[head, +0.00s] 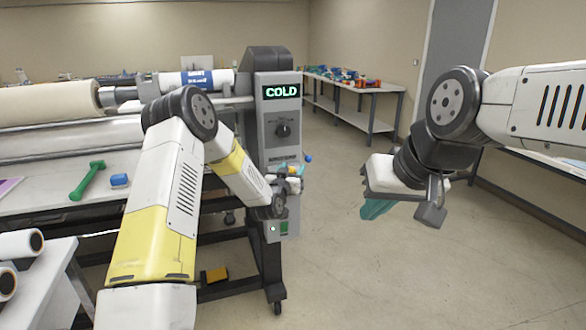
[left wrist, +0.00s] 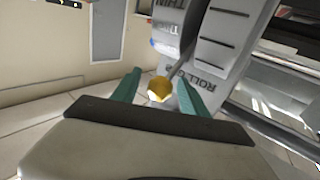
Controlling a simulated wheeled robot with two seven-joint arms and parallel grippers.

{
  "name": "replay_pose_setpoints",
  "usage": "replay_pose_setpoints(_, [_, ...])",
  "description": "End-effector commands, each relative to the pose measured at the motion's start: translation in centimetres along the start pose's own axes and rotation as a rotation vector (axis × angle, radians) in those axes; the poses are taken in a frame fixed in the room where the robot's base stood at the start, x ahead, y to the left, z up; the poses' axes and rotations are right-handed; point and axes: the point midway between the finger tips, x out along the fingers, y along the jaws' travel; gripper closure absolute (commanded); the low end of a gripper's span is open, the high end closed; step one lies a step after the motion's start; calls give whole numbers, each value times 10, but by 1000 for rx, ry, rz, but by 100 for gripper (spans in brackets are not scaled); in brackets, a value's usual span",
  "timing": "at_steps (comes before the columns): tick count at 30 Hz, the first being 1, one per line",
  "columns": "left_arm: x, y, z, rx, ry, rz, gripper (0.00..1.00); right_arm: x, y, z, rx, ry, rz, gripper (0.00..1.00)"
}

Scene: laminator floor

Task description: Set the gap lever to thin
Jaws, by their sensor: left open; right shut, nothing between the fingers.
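The gap lever shows in the left wrist view as a yellow round knob (left wrist: 160,88) on a thin dark stem. In the head view my left gripper (head: 288,178) is at the laminator's end housing (head: 282,115), where my arm hides much of the lever area. My right gripper (head: 376,208) is shut and empty, clear of the machine.
The housing carries a lit "COLD" display (head: 282,91) and a black dial (head: 283,130). A bench (head: 362,88) stands at the back. Floor (head: 340,250) to the right is clear.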

Motion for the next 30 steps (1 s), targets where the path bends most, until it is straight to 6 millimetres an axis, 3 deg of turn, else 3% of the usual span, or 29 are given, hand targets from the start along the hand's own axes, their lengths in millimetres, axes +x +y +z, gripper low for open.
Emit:
replay_pose_setpoints(6, [18, 1, 0, 0, -1, 1, 48, 0, 0, 0, 0, 0, 0, 100])
replay_pose_setpoints(14, [19, 1, 0, 0, -2, 1, 48, 0, 0, 0, 0, 0, 0, 100])
replay_pose_setpoints(22, [18, 1, 0, 0, -2, 1, 100, 0, 0, 0, 0, 0, 0, 100])
replay_pose_setpoints(30, [18, 1, 0, 0, -2, 1, 100, 0, 0, 0, 0, 0, 0, 100])
